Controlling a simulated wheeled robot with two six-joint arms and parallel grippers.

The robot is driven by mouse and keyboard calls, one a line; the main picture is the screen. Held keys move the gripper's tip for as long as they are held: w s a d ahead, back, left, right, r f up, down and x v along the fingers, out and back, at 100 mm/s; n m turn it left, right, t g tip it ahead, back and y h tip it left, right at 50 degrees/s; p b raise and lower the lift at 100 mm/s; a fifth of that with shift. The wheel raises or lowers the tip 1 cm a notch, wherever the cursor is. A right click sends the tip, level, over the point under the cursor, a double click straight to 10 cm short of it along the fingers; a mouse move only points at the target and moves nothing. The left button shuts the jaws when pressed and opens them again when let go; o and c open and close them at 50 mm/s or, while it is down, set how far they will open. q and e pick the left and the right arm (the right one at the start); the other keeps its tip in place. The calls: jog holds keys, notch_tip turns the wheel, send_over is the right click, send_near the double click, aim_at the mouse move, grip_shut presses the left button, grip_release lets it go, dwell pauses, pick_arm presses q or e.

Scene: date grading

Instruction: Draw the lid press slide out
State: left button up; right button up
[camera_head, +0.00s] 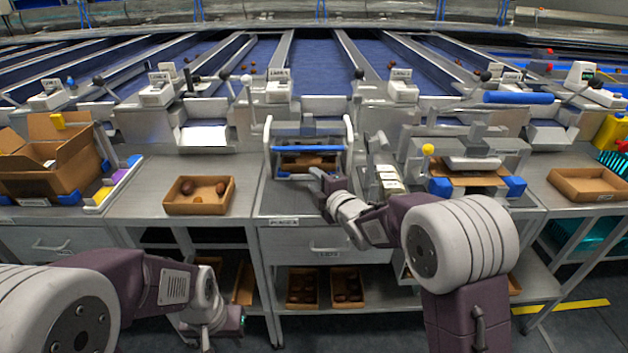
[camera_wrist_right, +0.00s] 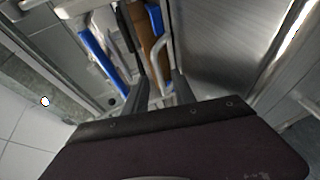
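The lid press (camera_head: 348,135) stands at the middle of the bench, with pale side arms and a blue bar across it. A brown carton (camera_head: 300,160) sits inside it, above the slide's low front (camera_head: 286,175). My right gripper (camera_head: 316,178) is at the front of the press. In the right wrist view, its two grey fingers (camera_wrist_right: 160,92) are apart, with a pale bar handle (camera_wrist_right: 158,58) between them; I cannot tell whether they touch it. My left gripper (camera_head: 222,326) hangs low at the left, below bench height, its fingers not clear.
A shallow tray with dates (camera_head: 199,208) lies left of the press, and an open cardboard box (camera_head: 45,185) further left. A weighing station with a yellow knob (camera_head: 428,149) stands right. An empty tray (camera_head: 588,197) lies far right. Bench in front of the press is mostly clear.

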jog(key=shift+w+a+f, duration=0.1)
jog(key=shift+w+a, duration=0.15)
jog(key=shift+w, duration=0.3)
grip_shut()
dwell(1.0)
